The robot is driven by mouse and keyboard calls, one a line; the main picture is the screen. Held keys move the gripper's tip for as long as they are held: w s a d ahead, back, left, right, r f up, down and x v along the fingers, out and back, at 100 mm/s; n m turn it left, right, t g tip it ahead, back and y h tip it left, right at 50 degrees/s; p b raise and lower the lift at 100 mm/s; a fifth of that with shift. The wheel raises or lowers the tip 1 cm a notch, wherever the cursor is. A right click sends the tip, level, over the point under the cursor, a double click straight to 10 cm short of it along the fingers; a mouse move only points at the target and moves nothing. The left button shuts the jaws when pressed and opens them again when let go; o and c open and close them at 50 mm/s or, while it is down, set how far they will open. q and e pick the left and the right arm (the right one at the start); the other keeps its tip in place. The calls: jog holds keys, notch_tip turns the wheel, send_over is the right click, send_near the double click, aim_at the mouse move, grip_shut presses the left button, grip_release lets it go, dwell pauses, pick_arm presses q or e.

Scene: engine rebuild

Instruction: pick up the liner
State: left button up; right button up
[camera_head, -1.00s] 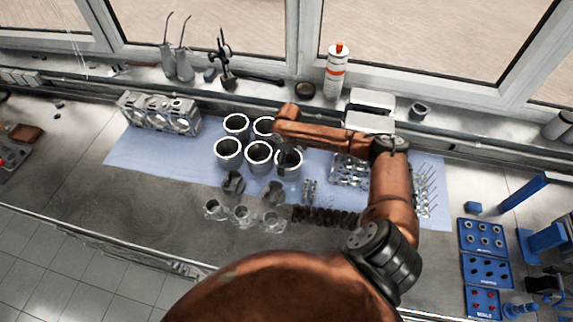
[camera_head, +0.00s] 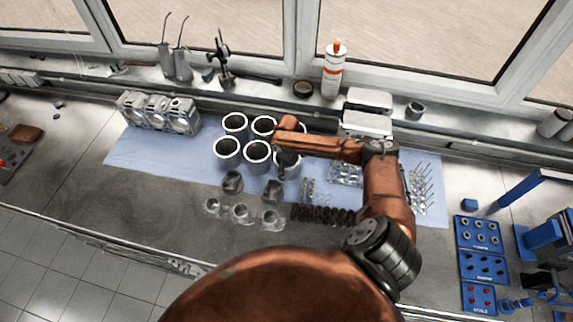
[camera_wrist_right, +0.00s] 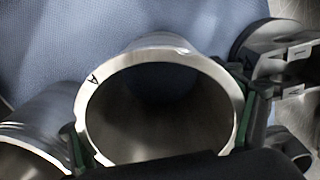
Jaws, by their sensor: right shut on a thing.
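The liner (camera_wrist_right: 86,113) is a bright metal cylinder with an open round top and an "A" marked on its rim. It fills the middle of the right wrist view. My right gripper (camera_wrist_right: 160,130) has its green-padded fingers closed on the liner's two sides. In the head view the gripper (camera_head: 287,157) covers much of the same liner (camera_head: 291,172), at the right end of the front row. Whether the liner rests on the cloth cannot be told. My left gripper is not in view.
Other liners (camera_head: 227,148) stand close by on the blue cloth (camera_head: 150,150); one (camera_wrist_right: 35,140) is left of the held one. Pistons (camera_head: 232,182) stand in front. A dark crankshaft-like part (camera_head: 325,215) lies front right. An engine block (camera_head: 160,112) stands left.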

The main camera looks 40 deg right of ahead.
jog(key=shift+s, duration=0.1)
jog(key=c, duration=0.8)
